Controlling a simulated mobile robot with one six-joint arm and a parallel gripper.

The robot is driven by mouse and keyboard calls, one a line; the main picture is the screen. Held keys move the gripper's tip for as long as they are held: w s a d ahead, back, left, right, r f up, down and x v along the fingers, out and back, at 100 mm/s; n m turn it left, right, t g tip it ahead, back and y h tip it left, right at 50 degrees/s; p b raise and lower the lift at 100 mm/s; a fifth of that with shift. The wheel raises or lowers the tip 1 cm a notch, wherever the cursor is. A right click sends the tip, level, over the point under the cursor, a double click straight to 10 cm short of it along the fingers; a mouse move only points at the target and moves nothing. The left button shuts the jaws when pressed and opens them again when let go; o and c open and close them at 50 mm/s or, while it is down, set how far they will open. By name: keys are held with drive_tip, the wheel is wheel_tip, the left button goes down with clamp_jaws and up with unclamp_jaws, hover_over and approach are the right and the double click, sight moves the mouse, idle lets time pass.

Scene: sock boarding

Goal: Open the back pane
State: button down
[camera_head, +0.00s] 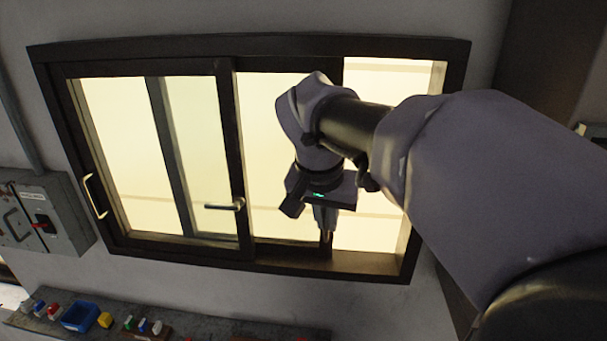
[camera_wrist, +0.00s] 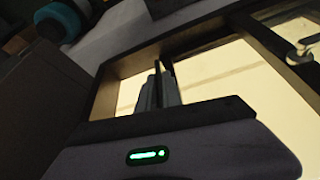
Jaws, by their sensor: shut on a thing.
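The window has a dark frame (camera_head: 250,50) and sliding panes. The front pane (camera_head: 205,130) is at the left, with a lever handle (camera_head: 226,205) on its right stile and a pull handle (camera_head: 95,195) at its left. The back pane (camera_head: 268,130) sits behind it, partly overlapped; its left stile shows through the front glass. My gripper (camera_head: 326,228) is at the low part of the back pane's right edge, shut on it. In the wrist view my gripper's fingers (camera_wrist: 157,90) close around a thin dark upright strip. My arm hides part of the pane.
A gap (camera_head: 390,130) stands between the back pane's right edge and the right jamb. A grey switch box (camera_head: 60,210) is on the wall at left. A shelf (camera_head: 200,328) below holds a blue bin (camera_head: 80,317) and several small coloured items.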

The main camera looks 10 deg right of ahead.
drive_tip(key=w+a, duration=0.1)
drive_tip(key=a, duration=0.5)
drive_tip(key=shift+w+a, duration=0.25)
drive_tip(key=shift+w, duration=0.15)
drive_tip(key=c, duration=1.5)
unclamp_jaws()
drive_tip(key=p+v, duration=0.3)
drive_tip(key=v, duration=1.4)
drive_tip(key=shift+s+r, duration=0.1)
drive_tip(key=shift+r, duration=0.1)
